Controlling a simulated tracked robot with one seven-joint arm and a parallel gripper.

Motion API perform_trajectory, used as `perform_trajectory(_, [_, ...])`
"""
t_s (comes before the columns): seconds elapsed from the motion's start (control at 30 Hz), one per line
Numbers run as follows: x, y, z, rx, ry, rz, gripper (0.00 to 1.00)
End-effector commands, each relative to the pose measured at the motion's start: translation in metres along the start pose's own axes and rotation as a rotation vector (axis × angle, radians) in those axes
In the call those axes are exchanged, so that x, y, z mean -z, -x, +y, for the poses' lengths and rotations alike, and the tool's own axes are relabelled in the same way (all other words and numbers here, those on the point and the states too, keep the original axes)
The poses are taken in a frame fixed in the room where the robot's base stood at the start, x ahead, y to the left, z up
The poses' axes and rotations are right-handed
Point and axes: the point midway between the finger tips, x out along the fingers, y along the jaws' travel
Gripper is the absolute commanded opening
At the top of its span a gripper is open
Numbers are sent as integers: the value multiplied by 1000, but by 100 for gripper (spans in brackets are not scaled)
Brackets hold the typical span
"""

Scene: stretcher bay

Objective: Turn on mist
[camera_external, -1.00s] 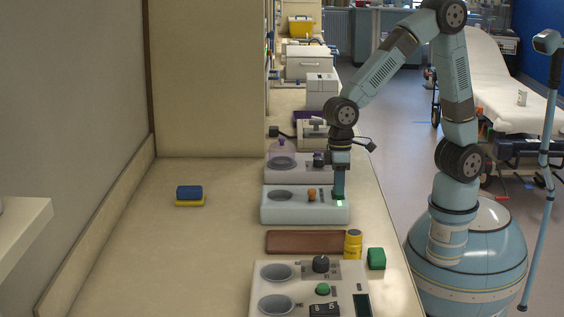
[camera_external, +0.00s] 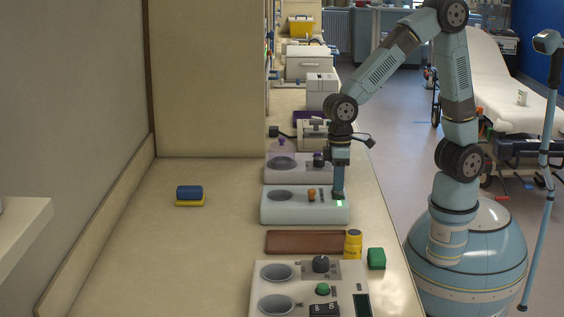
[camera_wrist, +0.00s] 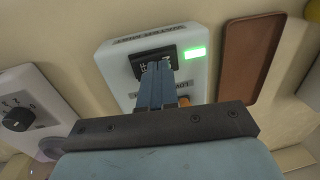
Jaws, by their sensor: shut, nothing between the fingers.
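A pale box-shaped device (camera_external: 275,215) stands on the counter, with a round grey recess (camera_external: 280,195) and an orange knob (camera_external: 311,194) on top. A green light (camera_external: 340,203) glows at its right end. The device fills the middle of the wrist view (camera_wrist: 203,77), with its green light (camera_wrist: 195,52) lit and a dark switch panel (camera_wrist: 143,68) beside it. My gripper (camera_external: 338,197) is shut and empty, pointing down over the device's right end. In the wrist view its fingertips (camera_wrist: 157,66) overlap the switch panel and hide part of it; contact is unclear.
A second device (camera_external: 325,168) with a dark knob stands behind. In front lie a brown tray (camera_external: 300,242), a yellow cylinder (camera_external: 353,244), a green block (camera_external: 376,259) and a control panel (camera_external: 285,290). The left counter is mostly clear except for a blue and yellow item (camera_external: 189,195).

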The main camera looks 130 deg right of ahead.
Motion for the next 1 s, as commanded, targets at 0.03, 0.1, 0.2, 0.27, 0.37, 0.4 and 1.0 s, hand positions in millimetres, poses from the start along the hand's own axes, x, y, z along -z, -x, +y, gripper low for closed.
perform_trajectory(0.03, [0,1,0,0,0,0,0])
perform_trajectory(0.1, [0,4,-1,0,1,1,0])
perform_trajectory(0.2, [1,13,-4,1,1,2,0])
perform_trajectory(0.27, [0,21,-7,1,1,2,0])
perform_trajectory(0.37, [1,40,-12,2,2,4,0])
perform_trajectory(0.4, [1,47,-14,2,1,3,0])
perform_trajectory(1.0, [0,131,-38,0,1,1,0])
